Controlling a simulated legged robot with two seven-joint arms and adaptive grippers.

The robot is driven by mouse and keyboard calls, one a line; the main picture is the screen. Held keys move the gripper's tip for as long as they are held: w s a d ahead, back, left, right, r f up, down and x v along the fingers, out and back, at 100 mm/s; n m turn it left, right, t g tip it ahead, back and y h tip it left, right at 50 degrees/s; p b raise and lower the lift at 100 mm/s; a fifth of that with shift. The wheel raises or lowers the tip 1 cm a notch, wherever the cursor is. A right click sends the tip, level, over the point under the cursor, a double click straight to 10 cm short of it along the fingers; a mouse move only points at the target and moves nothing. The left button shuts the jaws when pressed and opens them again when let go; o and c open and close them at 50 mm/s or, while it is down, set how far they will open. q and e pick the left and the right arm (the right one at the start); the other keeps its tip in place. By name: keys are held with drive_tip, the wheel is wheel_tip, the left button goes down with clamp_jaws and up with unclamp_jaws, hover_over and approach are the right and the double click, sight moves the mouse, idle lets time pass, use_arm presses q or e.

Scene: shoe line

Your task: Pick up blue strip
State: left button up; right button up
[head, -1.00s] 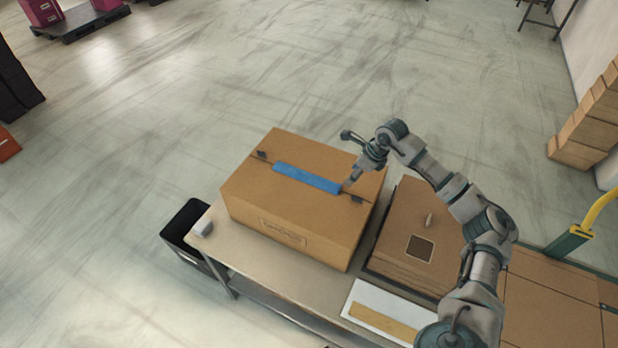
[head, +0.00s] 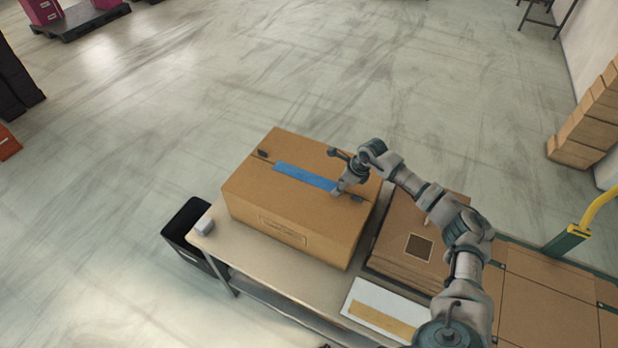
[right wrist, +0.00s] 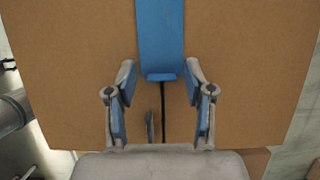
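The blue strip (head: 304,176) lies along the top seam of a closed cardboard box (head: 290,221). It also shows in the right wrist view (right wrist: 160,38), where its near end bends down a little. My right gripper (head: 338,191) is at the strip's right end, above the box top. In the right wrist view my right gripper (right wrist: 160,95) is open, with one finger on each side of the strip's near end, and nothing is between the blue pads but that end and the seam. Whether the fingers touch the box is unclear. My left gripper is not in view.
The box stands on a table (head: 277,265) with a small white block (head: 204,225) at its left corner. A black bin (head: 186,229) stands left of it. Flat cardboard (head: 400,245) and a white board with a tan strip (head: 383,317) lie to the right.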

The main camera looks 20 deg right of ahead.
drive_tip(key=shift+d, duration=0.1)
drive_tip(key=c, duration=0.4)
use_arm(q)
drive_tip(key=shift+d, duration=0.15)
use_arm(e)
drive_tip(key=shift+d, duration=0.1)
drive_tip(key=shift+c, duration=0.3)
